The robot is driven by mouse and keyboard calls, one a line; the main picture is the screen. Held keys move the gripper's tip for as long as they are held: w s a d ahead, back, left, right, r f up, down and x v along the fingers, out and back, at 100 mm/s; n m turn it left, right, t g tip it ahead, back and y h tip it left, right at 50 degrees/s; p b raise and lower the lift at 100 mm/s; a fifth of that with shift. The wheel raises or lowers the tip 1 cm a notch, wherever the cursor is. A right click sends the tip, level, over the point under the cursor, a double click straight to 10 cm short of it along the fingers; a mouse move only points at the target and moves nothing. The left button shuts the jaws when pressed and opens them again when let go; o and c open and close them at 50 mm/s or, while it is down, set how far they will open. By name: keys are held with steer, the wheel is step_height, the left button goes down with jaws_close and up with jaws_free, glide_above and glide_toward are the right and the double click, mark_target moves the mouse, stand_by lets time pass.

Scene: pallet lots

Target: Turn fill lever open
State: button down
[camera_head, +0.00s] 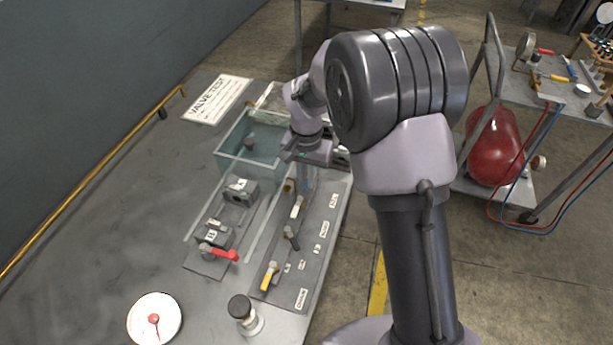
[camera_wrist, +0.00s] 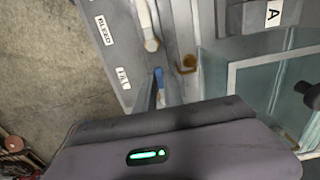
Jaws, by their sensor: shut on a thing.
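The fill lever (camera_wrist: 158,77) is blue and shows in the wrist view just past the front edge of my gripper, beside a small label that appears to read FILL (camera_wrist: 123,78). My gripper (camera_head: 306,172) is at the far end of the lever panel (camera_head: 318,215), shut on the fill lever. My gripper's body covers the lower half of the wrist view and hides most of the lever and the fingertips. A white lever (camera_head: 297,207) stands next to it, by the BLEED label (camera_wrist: 105,30).
A dark lever (camera_head: 291,240) and a yellow lever (camera_head: 270,276) are nearer on the panel. A clear water tank (camera_head: 232,160) is left of my gripper. A block with a red lever (camera_head: 222,252), a dial (camera_head: 154,318) and a black-topped knob (camera_head: 241,308) are on the bench.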

steer(key=shift+d, duration=0.1)
steer(key=n+p, duration=0.1)
steer(key=n, duration=0.1)
steer(key=d+n+p, duration=0.1)
steer(key=n+p, duration=0.1)
steer(key=shift+s+d+r, duration=0.1)
steer(key=shift+s+r, duration=0.05)
steer(key=n+p, duration=0.1)
steer(key=n, duration=0.1)
steer(key=d+n+p, duration=0.2)
steer(key=n, duration=0.1)
steer(key=shift+w+n, duration=0.2)
steer(key=shift+n, duration=0.1)
steer(key=n+p, duration=0.1)
steer(key=n, duration=0.1)
steer(key=w+d+n+p, duration=0.1)
steer(key=n, duration=0.1)
steer(key=shift+w+d+n+p, duration=0.2)
steer(key=shift+n+p, duration=0.15)
steer(key=shift+n, duration=0.35)
steer(key=shift+w+d+n+p, duration=0.15)
steer(key=shift+n+p, duration=0.15)
steer(key=shift+n, duration=0.4)
steer(key=shift+w+d+n+p, duration=0.1)
steer(key=shift+w+n+p, duration=0.2)
steer(key=shift+n, duration=0.4)
steer(key=c, duration=1.7)
jaws_free()
steer(key=shift+c, duration=0.2)
